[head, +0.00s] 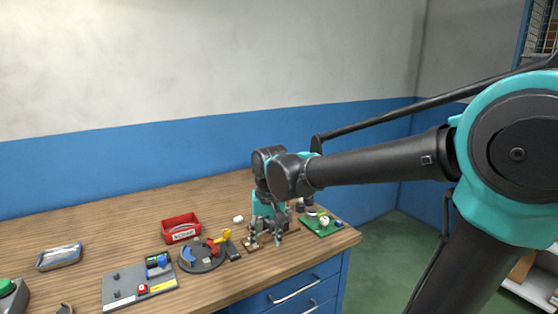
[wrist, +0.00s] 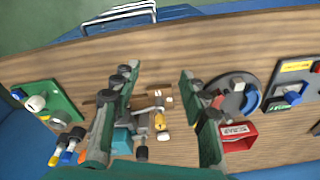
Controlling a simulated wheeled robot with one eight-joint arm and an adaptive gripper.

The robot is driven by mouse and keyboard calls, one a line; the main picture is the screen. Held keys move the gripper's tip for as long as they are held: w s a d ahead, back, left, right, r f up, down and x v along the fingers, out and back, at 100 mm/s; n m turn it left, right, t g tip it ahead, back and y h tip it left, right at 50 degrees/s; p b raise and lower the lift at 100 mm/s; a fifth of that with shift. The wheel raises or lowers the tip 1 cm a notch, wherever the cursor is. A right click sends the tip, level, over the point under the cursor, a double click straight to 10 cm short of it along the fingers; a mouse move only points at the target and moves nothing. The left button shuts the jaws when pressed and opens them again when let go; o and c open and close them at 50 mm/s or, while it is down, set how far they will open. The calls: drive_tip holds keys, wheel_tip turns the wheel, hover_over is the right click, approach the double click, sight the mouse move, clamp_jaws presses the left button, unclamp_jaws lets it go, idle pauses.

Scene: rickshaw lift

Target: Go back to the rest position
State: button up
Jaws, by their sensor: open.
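My gripper (head: 264,238) is at the end of my outstretched arm, pointing down low over the right part of the wooden table (head: 120,218). In the wrist view my gripper (wrist: 158,75) shows two dark green fingers spread wide apart with nothing held. In the head view the gripper partly hides this spot.
Left of the gripper are a round dark disc (head: 203,262) with coloured pieces, a red scrap bin (head: 181,229), a grey board (head: 125,291) and a metal tray (head: 60,257). A green board (head: 324,229) lies to the right, near the table's edge. Blue drawers (head: 290,296) are below.

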drive_tip(key=s+d+f+t, duration=0.1)
drive_tip(key=s+d+f, duration=0.1)
drive_tip(key=d+f, duration=0.2)
drive_tip(key=s+d+f+m+t, duration=0.1)
drive_tip(key=s+d+f, duration=0.2)
drive_tip(key=d, duration=0.8)
drive_tip(key=s+d+f+m+t, duration=0.1)
drive_tip(key=s+d+f, duration=0.2)
drive_tip(key=d+f, duration=0.4)
drive_tip(key=shift+s+d+h, duration=0.15)
drive_tip(key=shift+d+h, duration=0.2)
drive_tip(key=shift+h, duration=0.05)
